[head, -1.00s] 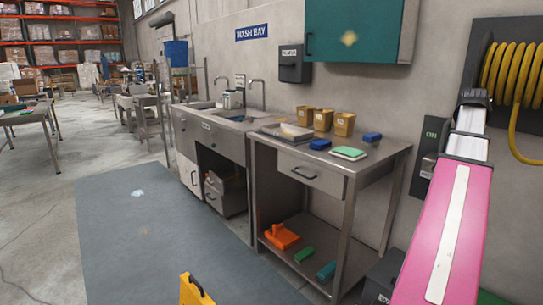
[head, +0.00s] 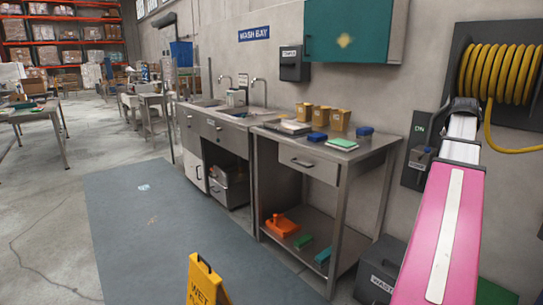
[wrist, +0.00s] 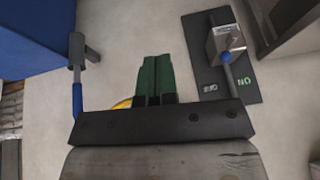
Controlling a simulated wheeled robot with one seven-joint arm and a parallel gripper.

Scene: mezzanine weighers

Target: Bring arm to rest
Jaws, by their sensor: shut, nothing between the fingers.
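My pink and white arm reaches up along the right side of the head view. Its far end is near the wall, in front of a dark switch panel and hose reel. In the wrist view my gripper (wrist: 153,58) shows two green fingers pressed together with nothing between them. The gripper touches nothing that I can see. The fingers are not clear in the head view.
A steel workbench (head: 372,158) with tubs and sponges stands left of my arm. A hose reel (head: 500,72) and switch panel (head: 417,150) are on the wall. A yellow wet-floor sign (head: 204,283) stands in front. The grey mat (head: 165,220) has clear room.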

